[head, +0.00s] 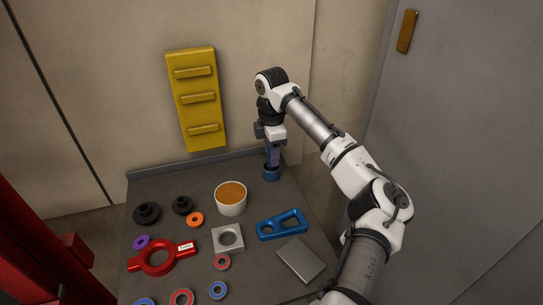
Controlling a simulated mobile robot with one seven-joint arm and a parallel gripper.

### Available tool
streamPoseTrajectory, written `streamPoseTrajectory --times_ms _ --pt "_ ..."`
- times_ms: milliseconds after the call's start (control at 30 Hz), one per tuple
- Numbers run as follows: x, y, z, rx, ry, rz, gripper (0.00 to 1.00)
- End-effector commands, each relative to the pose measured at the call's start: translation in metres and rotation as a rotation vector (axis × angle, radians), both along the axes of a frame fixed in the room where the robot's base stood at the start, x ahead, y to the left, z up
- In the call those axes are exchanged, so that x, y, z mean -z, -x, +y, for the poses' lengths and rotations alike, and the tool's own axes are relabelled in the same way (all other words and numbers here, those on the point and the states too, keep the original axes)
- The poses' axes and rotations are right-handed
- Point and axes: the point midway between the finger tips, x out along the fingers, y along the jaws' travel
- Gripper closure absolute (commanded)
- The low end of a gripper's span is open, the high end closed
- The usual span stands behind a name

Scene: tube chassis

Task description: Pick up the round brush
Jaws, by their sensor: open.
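The round brush is most likely the white round piece (231,199) with a brown-orange top; it stands on the grey table (185,190) near the back middle, but I cannot be sure that the top is bristles. My gripper (272,164) points down over the back right part of the table, to the right of this piece and apart from it.
A blue triangular handle (268,236), a square grey block with a hole (227,238) and a grey plate (300,259) lie in front. A red ring with handles (160,258), dark knobs (146,213) and several small rings lie left. A yellow panel (195,98) is on the wall behind.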

Motion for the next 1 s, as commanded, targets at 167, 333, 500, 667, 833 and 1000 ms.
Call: streamPoseTrajectory --times_ms 167,333,500,667,833,1000 --pt "0.013 0.0003 0.0003 -0.001 0.0 -0.001 0.55" --pt "0.014 0.0003 0.0005 -0.001 0.001 -0.001 0.55" --pt "0.0138 0.0002 0.0006 -0.001 0.0 -0.001 0.74" --pt "0.0137 0.0002 0.0006 0.0 0.0 0.0 0.95" --pt "0.0135 0.0002 0.0005 0.0 0.0 -0.001 1.0" --pt "0.0126 0.0001 0.0006 -0.001 0.001 -0.001 1.0"
